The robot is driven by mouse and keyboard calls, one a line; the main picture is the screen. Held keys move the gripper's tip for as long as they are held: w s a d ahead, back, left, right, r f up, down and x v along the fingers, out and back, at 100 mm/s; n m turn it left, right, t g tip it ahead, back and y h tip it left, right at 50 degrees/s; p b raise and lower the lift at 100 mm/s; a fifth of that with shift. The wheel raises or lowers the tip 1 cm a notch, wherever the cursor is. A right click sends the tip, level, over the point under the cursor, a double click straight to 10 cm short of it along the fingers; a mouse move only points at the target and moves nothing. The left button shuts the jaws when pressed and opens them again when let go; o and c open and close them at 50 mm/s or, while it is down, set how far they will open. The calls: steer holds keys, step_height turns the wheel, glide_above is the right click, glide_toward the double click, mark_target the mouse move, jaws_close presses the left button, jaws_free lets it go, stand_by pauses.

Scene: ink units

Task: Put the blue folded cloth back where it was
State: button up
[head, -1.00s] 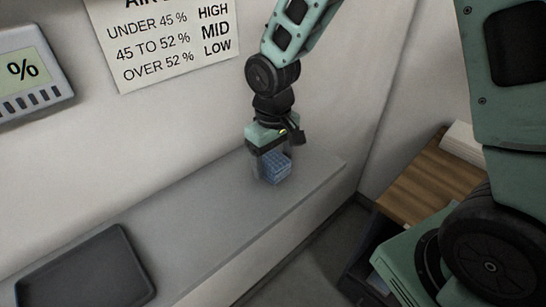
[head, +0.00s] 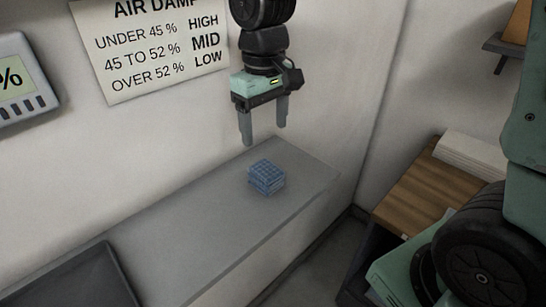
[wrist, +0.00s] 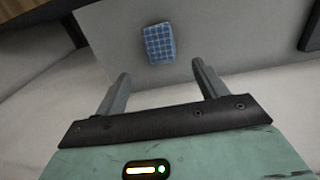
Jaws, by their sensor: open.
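The blue folded cloth (head: 266,178) has a checked pattern and sits as a small stack on the grey shelf (head: 190,220), near its far right end. It also shows in the wrist view (wrist: 160,43), beyond my fingertips. My gripper (head: 265,138) is open and empty, pointing down. It hangs above the cloth, clear of it, with a visible gap between fingertips and cloth. In the wrist view my gripper (wrist: 160,75) shows both fingers spread with nothing between them.
A dark tray (head: 75,278) lies on the shelf at the lower left. A damp chart (head: 150,45) and a percent display (head: 22,80) are on the wall. A wooden-topped stand (head: 425,185) with a white stack (head: 470,155) is at the right. The shelf between tray and cloth is clear.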

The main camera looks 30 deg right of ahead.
steer(key=s+a+f+n, duration=0.2)
steer(key=s+a, duration=0.1)
steer(key=s, duration=0.7)
steer(key=s+a+f+n, duration=0.2)
steer(key=s+a, duration=0.1)
steer(key=s, duration=0.7)
steer(key=shift+a+f+y, duration=0.15)
steer(key=shift+y, duration=0.15)
